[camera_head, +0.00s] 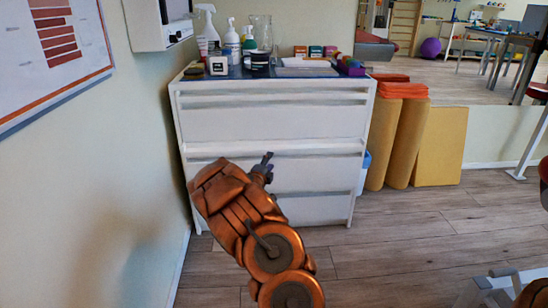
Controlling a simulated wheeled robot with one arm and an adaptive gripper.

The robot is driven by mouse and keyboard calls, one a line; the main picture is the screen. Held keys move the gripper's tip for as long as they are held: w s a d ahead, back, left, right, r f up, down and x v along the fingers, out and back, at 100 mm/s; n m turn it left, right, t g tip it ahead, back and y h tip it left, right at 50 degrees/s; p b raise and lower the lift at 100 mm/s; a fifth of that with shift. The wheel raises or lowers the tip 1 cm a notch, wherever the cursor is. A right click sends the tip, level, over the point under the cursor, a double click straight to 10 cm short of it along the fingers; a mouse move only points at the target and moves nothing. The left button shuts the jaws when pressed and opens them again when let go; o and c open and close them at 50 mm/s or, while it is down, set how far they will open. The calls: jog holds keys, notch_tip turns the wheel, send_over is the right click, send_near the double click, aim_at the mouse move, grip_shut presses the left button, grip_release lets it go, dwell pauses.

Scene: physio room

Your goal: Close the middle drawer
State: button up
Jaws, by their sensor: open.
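A white chest of drawers (272,121) stands against the wall in the middle of the view. Its middle drawer (325,171) shows a bright top edge running across the full width, and it appears to stick out a little from the drawer above. How far it is out is hard to tell. My gripper (267,158) is in front of the middle drawer near its upper edge, open and holding nothing visible. Whether it touches the drawer front is unclear. My orange arm hides the left part of the middle and bottom drawers.
Bottles, a glass jug (262,32), small boxes and jars crowd the chest's top. Rolled yellow mats (408,140) and a folded yellow mat (440,146) stand to its right. A wall is close on the left.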

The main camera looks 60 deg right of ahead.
aim_at(276, 153)
jog(key=b+x, duration=0.1)
jog(key=x, duration=0.3)
jog(key=shift+d+f, duration=0.15)
jog(key=shift+d, duration=0.1)
jog(key=shift+b+x, duration=0.55)
jog(key=shift+x, duration=0.3)
jog(key=shift+w, duration=0.1)
jog(key=shift+c, duration=0.2)
grip_shut()
